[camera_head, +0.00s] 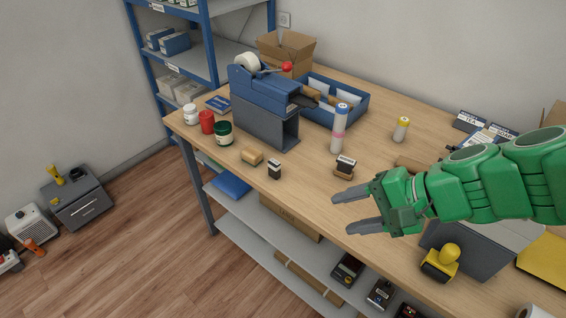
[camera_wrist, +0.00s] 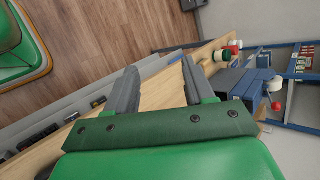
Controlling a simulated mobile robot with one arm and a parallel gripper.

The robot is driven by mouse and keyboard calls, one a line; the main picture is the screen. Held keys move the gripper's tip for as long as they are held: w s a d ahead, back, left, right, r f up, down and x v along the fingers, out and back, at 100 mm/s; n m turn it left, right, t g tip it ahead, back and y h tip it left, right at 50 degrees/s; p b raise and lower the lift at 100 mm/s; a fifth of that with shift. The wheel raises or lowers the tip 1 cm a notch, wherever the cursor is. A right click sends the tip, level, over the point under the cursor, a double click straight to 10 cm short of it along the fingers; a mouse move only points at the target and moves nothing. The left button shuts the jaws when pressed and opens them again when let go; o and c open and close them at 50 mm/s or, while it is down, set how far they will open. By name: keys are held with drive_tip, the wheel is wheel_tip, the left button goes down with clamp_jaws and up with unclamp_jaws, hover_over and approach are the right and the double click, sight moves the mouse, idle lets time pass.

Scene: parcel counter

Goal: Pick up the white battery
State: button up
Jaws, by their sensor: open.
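A small white cylinder with a yellow end (camera_head: 401,129) stands upright on the wooden counter (camera_head: 385,100), right of a tall white-and-blue cylinder (camera_head: 339,130) with a pink band. It may be the white battery, but I cannot tell for sure at this size. My gripper (camera_head: 342,214) is open and empty, above the front part of the counter, apart from this cylinder and pointing left. In the wrist view my gripper's two fingers (camera_wrist: 160,66) are spread with nothing between them. I cannot make out the white cylinder in the wrist view.
A blue tape dispenser (camera_head: 262,95) and a blue tray (camera_head: 350,104) stand at the back. Jars (camera_head: 223,133), a sponge-like block (camera_head: 252,156) and small stamps (camera_head: 345,166) lie on the left and middle. A yellow-handled stamp (camera_head: 440,262) sits below my arm.

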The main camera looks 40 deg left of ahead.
sight(270, 167)
drive_tip(key=w+a+m+y, duration=0.3)
drive_tip(key=w+a+m, duration=0.1)
drive_tip(key=a, duration=0.5)
drive_tip(key=w+a+m+y, duration=0.3)
drive_tip(key=w+a, duration=0.2)
drive_tip(key=a, duration=0.4)
drive_tip(key=w+a+f+m+t, duration=0.1)
drive_tip(key=a+f+m, duration=0.1)
drive_tip(key=f, duration=0.4)
drive_tip(key=w+a+f+m+t+h, duration=0.1)
drive_tip(key=w+a+f+m, duration=0.1)
drive_tip(key=f+m, duration=0.3)
drive_tip(key=w+a+f+m+t, duration=0.1)
drive_tip(key=a+f+m, duration=0.2)
drive_tip(key=f, duration=0.4)
drive_tip(key=shift+w+a+m+t+h, duration=0.2)
drive_tip(key=shift+a+m+t+h, duration=0.1)
drive_tip(key=shift+a+m+t, duration=0.15)
drive_tip(key=shift+f+x, duration=0.15)
drive_tip(key=shift+x, duration=1.75)
drive_tip(key=shift+f+x, duration=0.15)
drive_tip(key=shift+x, duration=1.75)
drive_tip(key=shift+d, duration=0.1)
clamp_jaws()
